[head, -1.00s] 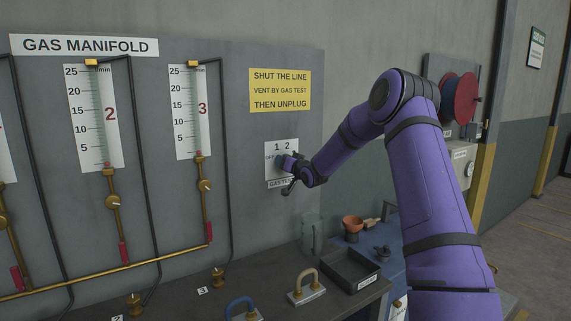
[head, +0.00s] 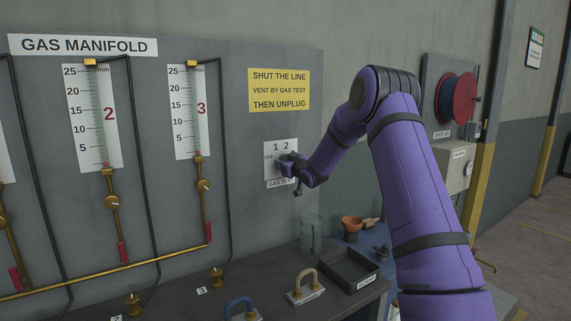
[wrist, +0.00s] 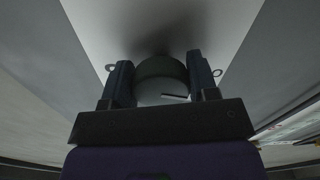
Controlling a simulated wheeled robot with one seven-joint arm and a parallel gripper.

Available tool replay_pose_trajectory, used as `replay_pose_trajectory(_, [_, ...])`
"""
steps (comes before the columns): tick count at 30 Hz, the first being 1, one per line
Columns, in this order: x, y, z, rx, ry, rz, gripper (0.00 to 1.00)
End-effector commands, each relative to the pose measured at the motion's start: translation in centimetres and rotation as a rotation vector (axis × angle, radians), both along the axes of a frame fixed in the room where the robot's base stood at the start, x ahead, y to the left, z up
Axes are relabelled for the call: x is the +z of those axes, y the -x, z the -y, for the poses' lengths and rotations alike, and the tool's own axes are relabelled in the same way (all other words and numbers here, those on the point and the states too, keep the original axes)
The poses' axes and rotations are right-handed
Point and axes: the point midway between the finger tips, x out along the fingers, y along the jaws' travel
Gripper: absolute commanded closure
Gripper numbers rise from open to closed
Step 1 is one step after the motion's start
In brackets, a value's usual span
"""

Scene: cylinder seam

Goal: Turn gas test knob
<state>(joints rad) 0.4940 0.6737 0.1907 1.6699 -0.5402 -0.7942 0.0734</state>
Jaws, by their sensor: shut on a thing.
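The gas test knob (wrist: 161,80) is a dark round knob with a pale pointer mark on its face, seen in the wrist view between the two fingers. It sits on a white plate (head: 270,147) marked OFF, 1 and 2, with a GAS TEST label below, on the grey manifold panel. My gripper (wrist: 162,84) has one finger on each side of the knob and is shut on it. In the head view my gripper (head: 287,166) covers most of the knob, so its setting is hard to read there.
A yellow sign (head: 279,90) hangs above the plate. Gauge 3 (head: 191,115) with its brass valve and hose is to the left. Below, the bench holds a black tray (head: 350,269), handled plugs and a translucent cylinder (head: 311,233). A red reel (head: 455,99) hangs at right.

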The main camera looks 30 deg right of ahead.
Motion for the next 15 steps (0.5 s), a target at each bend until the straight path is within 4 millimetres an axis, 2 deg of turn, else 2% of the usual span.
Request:
replay_pose_trajectory(11, [-0.15, 0.03, 0.01, 0.000, 0.006, -0.003, 0.70])
replay_pose_trajectory(12, [-0.15, 0.03, 0.01, 0.000, 0.006, -0.003, 0.44])
replay_pose_trajectory(15, [-0.13, 0.02, 0.01, 0.001, 0.006, -0.002, 0.21])
